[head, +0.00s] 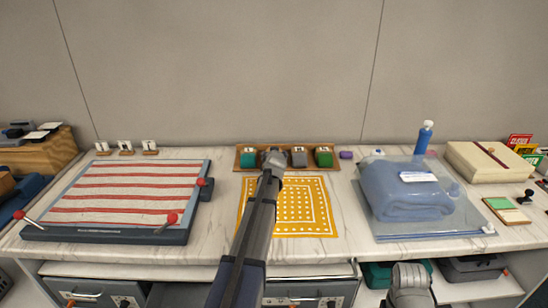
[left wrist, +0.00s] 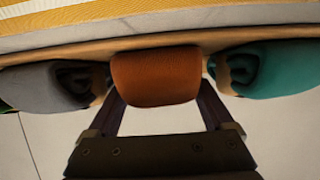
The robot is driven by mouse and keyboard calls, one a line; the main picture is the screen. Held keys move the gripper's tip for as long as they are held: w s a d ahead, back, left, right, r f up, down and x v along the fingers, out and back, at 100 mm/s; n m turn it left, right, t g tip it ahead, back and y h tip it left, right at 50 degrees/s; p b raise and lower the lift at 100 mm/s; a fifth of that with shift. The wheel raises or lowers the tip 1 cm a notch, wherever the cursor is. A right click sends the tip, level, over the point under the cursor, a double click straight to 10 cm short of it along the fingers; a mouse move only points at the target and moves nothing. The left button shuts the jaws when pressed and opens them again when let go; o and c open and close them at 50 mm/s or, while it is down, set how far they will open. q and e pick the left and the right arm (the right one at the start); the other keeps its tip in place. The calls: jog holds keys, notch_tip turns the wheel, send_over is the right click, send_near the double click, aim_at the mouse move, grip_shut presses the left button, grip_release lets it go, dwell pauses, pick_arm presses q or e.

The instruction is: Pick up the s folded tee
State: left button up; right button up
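Small rolled tees stand in a row in a wooden tray (head: 243,167) at the counter's back: a teal one (head: 248,158), a grey one (head: 299,156) and a green one (head: 323,156), with labels too small to read. My left gripper (head: 274,158) reaches over the row between teal and grey, hiding what lies there. The left wrist view shows an orange-brown tee (left wrist: 156,77) there, with the open left gripper's fingers (left wrist: 156,105) at its two sides; contact is unclear. My right gripper (head: 409,285) is low at the front, its fingers not clear.
A yellow patterned cloth (head: 320,205) lies in front of the tray. A red-striped board (head: 128,235) is at left. A blue folded bundle (head: 400,195) and a blue bottle (head: 424,138) are at right, near a cream box (head: 480,165).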

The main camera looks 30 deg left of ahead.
pick_arm(q)
jog(key=c, duration=1.1)
jog(key=shift+o, duration=0.2)
jog(key=shift+r, duration=0.15)
